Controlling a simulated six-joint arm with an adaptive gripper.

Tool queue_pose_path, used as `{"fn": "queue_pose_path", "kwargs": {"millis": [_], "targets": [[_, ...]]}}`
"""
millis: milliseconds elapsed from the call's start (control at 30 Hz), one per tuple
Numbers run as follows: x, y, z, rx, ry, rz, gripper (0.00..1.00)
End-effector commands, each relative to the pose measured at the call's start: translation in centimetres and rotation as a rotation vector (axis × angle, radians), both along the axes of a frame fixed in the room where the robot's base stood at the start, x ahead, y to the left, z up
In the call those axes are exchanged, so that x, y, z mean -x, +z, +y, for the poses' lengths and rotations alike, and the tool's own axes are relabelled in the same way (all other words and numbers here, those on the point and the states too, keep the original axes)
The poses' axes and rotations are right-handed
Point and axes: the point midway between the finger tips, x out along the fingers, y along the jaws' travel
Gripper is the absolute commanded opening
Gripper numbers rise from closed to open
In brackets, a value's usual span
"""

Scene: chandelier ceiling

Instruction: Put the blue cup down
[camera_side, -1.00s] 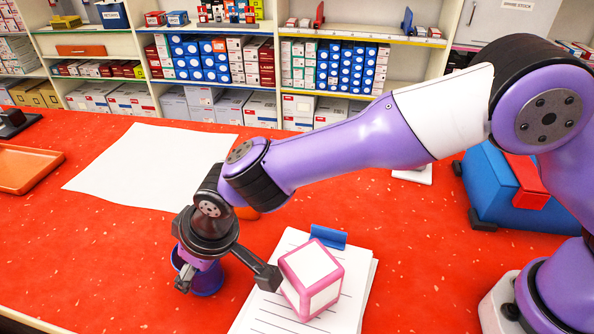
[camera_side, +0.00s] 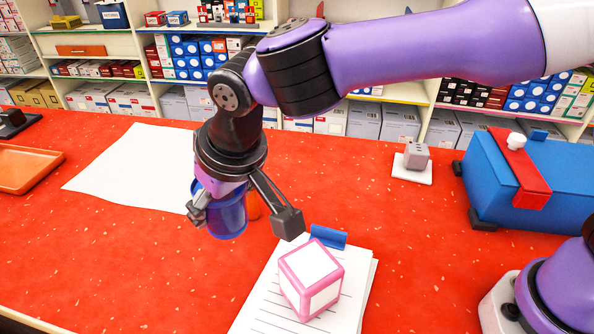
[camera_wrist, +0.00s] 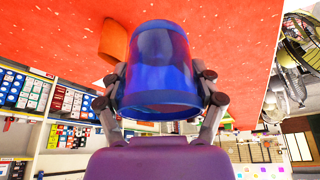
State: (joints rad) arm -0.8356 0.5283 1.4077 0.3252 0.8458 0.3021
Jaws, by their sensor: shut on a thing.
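The blue cup (camera_side: 226,216) is a translucent blue cup. My gripper (camera_side: 240,220) is shut on it and holds it above the red counter, left of the pink and white cube. In the wrist view the blue cup (camera_wrist: 160,70) fills the middle, between the two fingers of my gripper (camera_wrist: 160,85). Part of the cup is hidden behind the gripper in the side view.
A pink-edged white cube (camera_side: 311,277) sits on a clipboard with paper (camera_side: 262,310). An orange object (camera_side: 253,206) stands behind the cup. A blue box with a red strap (camera_side: 485,190) is at right, an orange tray (camera_side: 30,168) at left. The white sheet (camera_side: 130,170) looks bare.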

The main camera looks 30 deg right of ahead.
Motion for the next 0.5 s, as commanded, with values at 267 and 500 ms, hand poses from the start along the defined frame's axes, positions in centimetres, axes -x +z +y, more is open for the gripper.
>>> {"fn": "queue_pose_path", "kwargs": {"millis": [267, 500], "targets": [[3.1, 0.8, -12.6, -0.001, -0.695, -0.004, 0.33], [5.5, 0.8, -18.5, 0.0, -1.011, -0.005, 0.33]]}}
